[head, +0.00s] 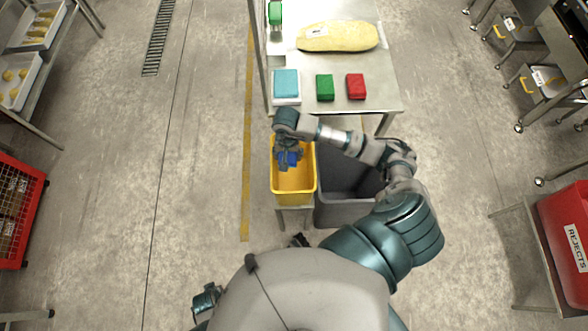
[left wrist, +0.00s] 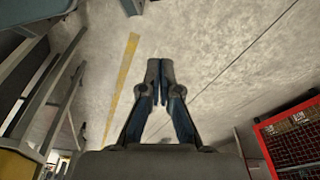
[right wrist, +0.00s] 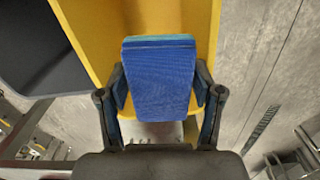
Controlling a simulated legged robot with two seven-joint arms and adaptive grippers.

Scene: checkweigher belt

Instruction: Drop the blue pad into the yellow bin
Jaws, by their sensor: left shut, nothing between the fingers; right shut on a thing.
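My right gripper (head: 287,166) is over the yellow bin (head: 295,193) in the head view. It is shut on the blue pad (head: 292,156), which is partly hidden by the fingers there. In the right wrist view the pad (right wrist: 162,80) fills the space between the two fingers, with a teal far edge. The yellow bin (right wrist: 205,25) lies behind and beyond the pad in that view. My left gripper (left wrist: 160,72) is shut and empty, above bare floor in the left wrist view. In the head view only part of my left arm shows, at the bottom.
A dark grey bin (head: 340,208) stands right of the yellow bin. The steel table (head: 385,92) beyond holds a light-blue block (head: 286,82), a green block (head: 324,87), a red block (head: 356,86) and a yellowish sack (head: 340,37). A red rejects bin (head: 566,245) stands far right.

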